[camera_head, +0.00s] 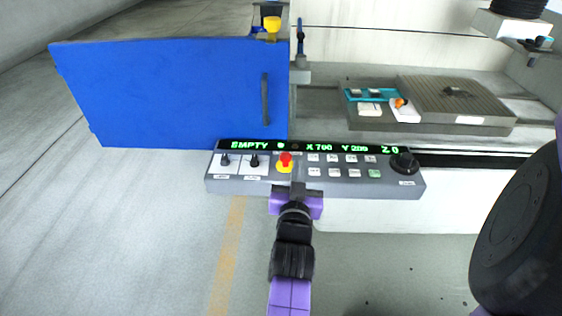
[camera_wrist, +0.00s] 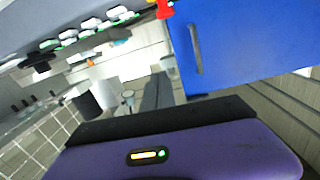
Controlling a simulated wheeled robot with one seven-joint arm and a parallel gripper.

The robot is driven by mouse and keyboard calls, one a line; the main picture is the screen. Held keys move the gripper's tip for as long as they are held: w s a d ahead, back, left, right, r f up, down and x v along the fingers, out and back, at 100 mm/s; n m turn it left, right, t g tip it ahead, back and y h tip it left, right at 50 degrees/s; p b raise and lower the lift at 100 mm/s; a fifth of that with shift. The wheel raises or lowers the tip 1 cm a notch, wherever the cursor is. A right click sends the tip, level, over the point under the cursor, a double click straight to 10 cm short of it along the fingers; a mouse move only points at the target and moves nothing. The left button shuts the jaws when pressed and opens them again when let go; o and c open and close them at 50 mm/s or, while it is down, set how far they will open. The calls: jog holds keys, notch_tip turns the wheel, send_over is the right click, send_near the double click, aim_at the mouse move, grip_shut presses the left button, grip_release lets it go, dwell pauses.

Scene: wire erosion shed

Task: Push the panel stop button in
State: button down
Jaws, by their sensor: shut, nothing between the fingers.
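The panel stop button (camera_head: 285,158) is a red knob on a yellow base, on the grey control panel (camera_head: 215,184) in the head view. Its red cap (camera_wrist: 165,9) shows at the top edge of the wrist view. My gripper (camera_head: 297,188) is purple and black, and its fingers are shut with nothing between them. It is at the panel's front edge, just below and slightly right of the button in the head view. I cannot tell whether it touches the panel.
A blue door (camera_head: 170,92) with a dark handle stands open behind the panel at left. Switches, keys and a black dial (camera_head: 404,163) share the panel. A ridged plate (camera_head: 458,98) and a teal tray (camera_head: 370,95) lie behind at right. The floor at left is clear.

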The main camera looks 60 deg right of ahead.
jog(key=w, duration=0.1)
jog(key=w+f+n, duration=0.1)
jog(key=w, duration=0.1)
jog(key=w+f+n+y, duration=0.1)
jog(key=shift+w+d, duration=0.2)
jog(key=shift+w, duration=0.1)
jog(key=p, duration=0.2)
send_over(286, 160)
jog(key=a, duration=0.2)
jog(key=f, duration=0.3)
jog(key=shift+d+f+b, duration=0.25)
jog(key=shift+f+b, duration=0.05)
jog(key=shift+f, duration=0.1)
jog(key=shift+d+f, duration=0.1)
jog(key=shift+f, duration=0.6)
